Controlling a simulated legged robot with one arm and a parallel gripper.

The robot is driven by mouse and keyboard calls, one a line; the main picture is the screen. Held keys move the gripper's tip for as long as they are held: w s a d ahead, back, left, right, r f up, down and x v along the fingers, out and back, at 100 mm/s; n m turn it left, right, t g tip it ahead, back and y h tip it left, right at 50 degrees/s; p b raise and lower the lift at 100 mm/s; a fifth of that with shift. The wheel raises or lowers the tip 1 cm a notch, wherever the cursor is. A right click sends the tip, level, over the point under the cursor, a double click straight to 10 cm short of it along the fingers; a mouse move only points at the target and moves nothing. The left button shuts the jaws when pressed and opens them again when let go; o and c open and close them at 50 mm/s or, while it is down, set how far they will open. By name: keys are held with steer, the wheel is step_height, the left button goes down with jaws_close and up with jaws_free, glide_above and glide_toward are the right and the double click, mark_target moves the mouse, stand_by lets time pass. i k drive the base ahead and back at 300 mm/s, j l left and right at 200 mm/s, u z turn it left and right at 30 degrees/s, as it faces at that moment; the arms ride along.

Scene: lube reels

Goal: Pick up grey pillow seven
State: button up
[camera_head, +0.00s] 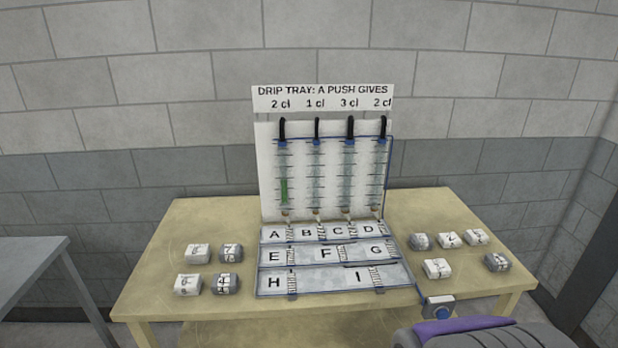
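Several small pillow-shaped blocks with dark markings lie on the table. The grey ones are a back-left one (231,252), a front-left one (225,284), one right of the board (419,241) and one at the far right (497,262). Their markings are too small to read, so I cannot tell which is seven. A grey and purple part at the bottom right, cut off by the picture edge, seems to be my gripper (482,334). Its fingertips do not show clearly, and I see nothing held in it. It appears in front of the table's near right edge.
White pillows lie at left (198,253) and right (437,268) on the yellowish table (190,220). Between the groups stand a drip-tray board (270,160) and lettered trays (325,281). A grey table (28,258) stands left.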

mark_target(233, 252)
steer(key=i+j+z, duration=0.1)
steer(key=j, duration=0.25)
steer(key=i+j+z, duration=0.1)
steer(key=j, duration=0.25)
steer(key=i+j+z, duration=0.1)
steer(key=j, duration=0.25)
steer(key=i+j+z, duration=0.15)
steer(key=j, duration=0.2)
steer(key=i+j+z, duration=0.1)
steer(key=j, duration=0.3)
